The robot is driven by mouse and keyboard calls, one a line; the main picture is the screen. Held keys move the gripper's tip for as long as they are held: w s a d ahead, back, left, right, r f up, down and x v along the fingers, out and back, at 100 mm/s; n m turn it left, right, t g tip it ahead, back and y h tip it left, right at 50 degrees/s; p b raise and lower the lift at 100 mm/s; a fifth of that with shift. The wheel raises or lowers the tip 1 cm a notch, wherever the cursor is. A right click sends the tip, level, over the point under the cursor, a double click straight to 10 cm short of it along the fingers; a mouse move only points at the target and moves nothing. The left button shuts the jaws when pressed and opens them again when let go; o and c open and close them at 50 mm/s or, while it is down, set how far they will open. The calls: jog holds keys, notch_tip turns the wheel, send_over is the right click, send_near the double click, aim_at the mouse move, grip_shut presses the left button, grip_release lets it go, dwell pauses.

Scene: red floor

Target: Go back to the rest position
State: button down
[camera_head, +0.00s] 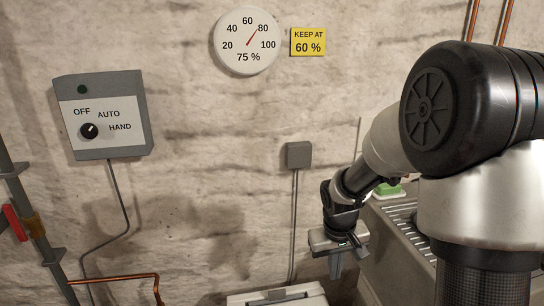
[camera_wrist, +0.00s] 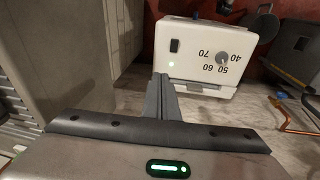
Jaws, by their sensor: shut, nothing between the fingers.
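My gripper (camera_head: 336,272) hangs at the end of my arm in the lower right of the head view, in front of the stone wall. It points down near a white appliance. In the wrist view its fingers (camera_wrist: 163,98) are together and nothing shows between them. They are in front of the white appliance (camera_wrist: 195,35), which has a dial (camera_wrist: 222,58) marked 40 to 70, a dark switch and a lit green lamp. Fingers and appliance look apart, though the exact gap is hard to tell.
A grey control box (camera_head: 104,140) hangs at left, its knob (camera_head: 89,130) pointing up right towards AUTO. The round gauge (camera_head: 246,42) reads 75 %. A yellow note (camera_head: 308,42) says keep at 60 %. A grey slatted unit (camera_head: 405,240) stands right of my gripper. Copper pipes (camera_head: 120,278) run lower left.

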jog(key=s+a+r+m+t+y, duration=0.15)
jog(key=s+r+t, duration=0.25)
jog(key=s+r, duration=1.6)
notch_tip(320, 180, up, 21)
jog(key=p, duration=2)
jog(key=shift+a+p, duration=0.15)
jog(key=shift+p, duration=0.2)
jog(key=shift+s+f+h, duration=0.1)
jog(key=shift+h, duration=0.15)
